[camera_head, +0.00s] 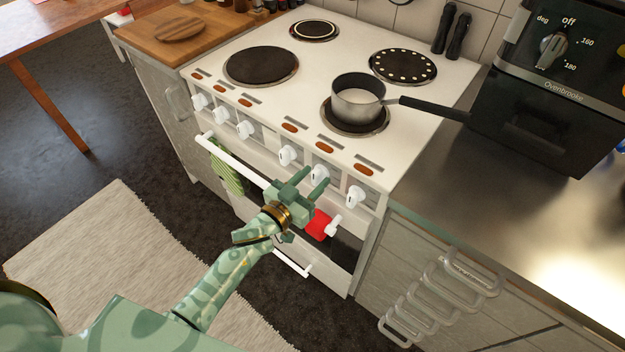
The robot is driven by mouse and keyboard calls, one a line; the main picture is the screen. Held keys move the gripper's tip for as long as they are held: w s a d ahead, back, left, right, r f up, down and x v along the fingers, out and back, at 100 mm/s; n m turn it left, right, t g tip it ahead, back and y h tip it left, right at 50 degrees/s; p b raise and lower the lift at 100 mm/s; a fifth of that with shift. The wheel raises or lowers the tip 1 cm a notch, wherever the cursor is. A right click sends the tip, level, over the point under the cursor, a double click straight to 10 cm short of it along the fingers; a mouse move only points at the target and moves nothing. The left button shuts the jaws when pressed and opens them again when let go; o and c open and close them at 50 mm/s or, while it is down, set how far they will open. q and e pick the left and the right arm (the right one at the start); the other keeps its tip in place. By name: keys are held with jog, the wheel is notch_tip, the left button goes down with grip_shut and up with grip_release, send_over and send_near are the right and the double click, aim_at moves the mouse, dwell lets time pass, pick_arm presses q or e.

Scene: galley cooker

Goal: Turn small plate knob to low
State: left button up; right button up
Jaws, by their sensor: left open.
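The white cooker (225,42) has a row of several white knobs along its front panel. Three show at the left, one (199,101) being outermost; others include a middle knob (288,155), one by my gripper (320,173) and the rightmost (355,195). I cannot tell from markings which serves the small plate. The smallest-looking hot plate (315,30) is at the back left. My left gripper (312,180) is open in front of the panel, its fingers pointing towards the knob beside them; contact is unclear. My right gripper is not in view.
A saucepan (357,101) sits on the front right plate, its handle reaching right over the counter. A white oven rail (236,160) holds a green cloth (226,171). A red object (320,225) is below my gripper. A black oven (550,85) stands at right.

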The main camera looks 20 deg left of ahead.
pick_arm(q)
jog(key=shift+w, duration=0.1)
jog(key=c, duration=0.7)
jog(key=shift+m, duration=0.4)
jog(key=m, duration=0.3)
jog(key=shift+d+m, duration=0.1)
jog(key=shift+m, duration=0.2)
jog(key=shift+d+f+m, duration=0.1)
jog(key=shift+m, duration=2.1)
jog(key=o, duration=0.7)
